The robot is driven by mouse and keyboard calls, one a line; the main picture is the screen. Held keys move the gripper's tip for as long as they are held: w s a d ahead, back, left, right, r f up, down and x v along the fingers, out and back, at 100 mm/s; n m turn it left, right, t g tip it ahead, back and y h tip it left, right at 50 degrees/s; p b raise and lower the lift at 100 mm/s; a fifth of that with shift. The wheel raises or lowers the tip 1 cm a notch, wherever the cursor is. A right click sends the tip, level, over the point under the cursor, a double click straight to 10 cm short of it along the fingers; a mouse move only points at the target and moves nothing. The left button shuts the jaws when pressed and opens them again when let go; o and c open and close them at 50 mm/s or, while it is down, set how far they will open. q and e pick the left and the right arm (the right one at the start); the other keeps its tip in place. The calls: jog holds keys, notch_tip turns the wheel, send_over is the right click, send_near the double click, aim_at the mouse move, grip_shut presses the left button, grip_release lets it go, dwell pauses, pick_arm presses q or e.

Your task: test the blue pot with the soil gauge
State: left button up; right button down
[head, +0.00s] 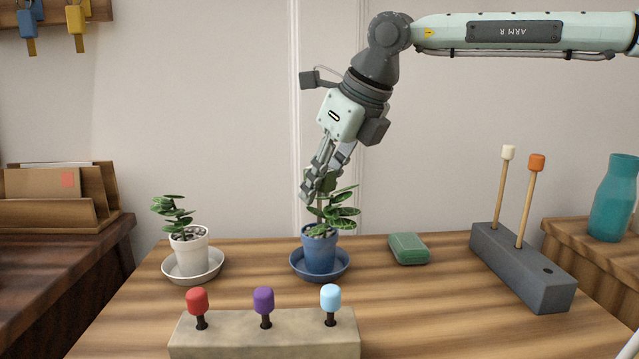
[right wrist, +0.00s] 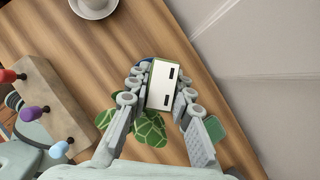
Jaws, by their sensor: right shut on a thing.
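The blue pot (head: 321,256) stands upright on a blue saucer (head: 343,272) near the back middle of the table and holds a leafy plant (head: 342,212) and pebbles. My right gripper (head: 325,180) is directly above it, among the upper leaves. It is shut on the soil gauge, whose white face with two dark slots (right wrist: 163,86) and green edge show between the fingers in the right wrist view. The gauge is mostly hidden in the head view. I cannot tell whether its lower end touches the soil. My left gripper is not in view.
A white pot (head: 189,258) with a plant stands left. A block with red, purple and light-blue knobs (head: 265,340) is in front. A green box (head: 408,248) lies right, then a grey block (head: 522,273) with two upright rods. Bare table lies between them.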

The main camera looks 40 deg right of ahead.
jog(key=shift+f+b, duration=1.7)
jog(key=shift+f, duration=0.2)
jog(key=c, duration=1.3)
grip_release()
jog(key=shift+r, duration=0.1)
jog(key=v, duration=1.2)
jog(key=shift+r, duration=0.1)
notch_tip(320, 180, up, 9)
jog(key=p, duration=0.8)
